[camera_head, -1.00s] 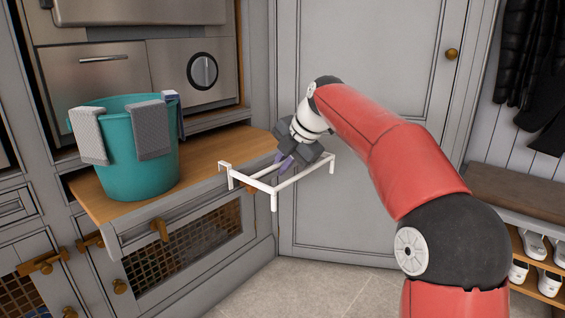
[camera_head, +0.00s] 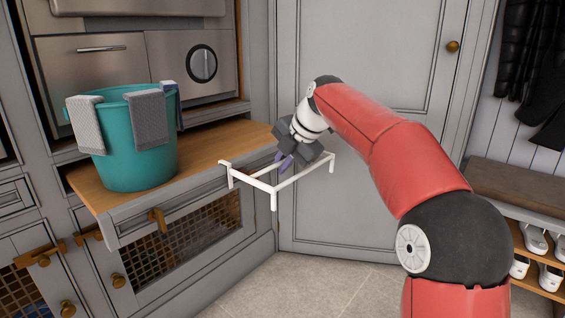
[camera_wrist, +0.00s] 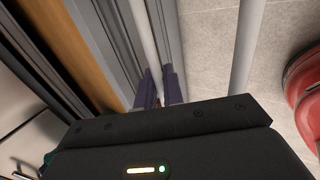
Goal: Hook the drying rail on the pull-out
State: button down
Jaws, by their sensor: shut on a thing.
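In the wrist view the purple-grey fingers (camera_wrist: 160,88) close around the white bar (camera_wrist: 144,40), and a second bar (camera_wrist: 242,45) runs to the right over the floor. The wooden pull-out (camera_head: 118,207) sticks out from the cabinet. The rail is level, close to its front right edge. I cannot tell whether its hooks touch that edge.
A teal bucket (camera_head: 136,165) with grey cloths (camera_head: 150,120) over its rim stands on the left of the pull-out. Wire-mesh doors (camera_head: 185,245) lie below. A grey door (camera_head: 365,50) is behind my arm, and a shoe bench (camera_head: 525,195) stands at right.

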jog(key=shift+f, duration=0.15)
jog(key=c, duration=1.4)
grip_release()
jog(key=shift+c, duration=0.2)
jog(key=p+v, duration=0.1)
jog(key=v, duration=0.6)
jog(key=shift+r, duration=0.3)
jog(key=shift+s+d, duration=0.15)
jog(key=shift+s, duration=0.05)
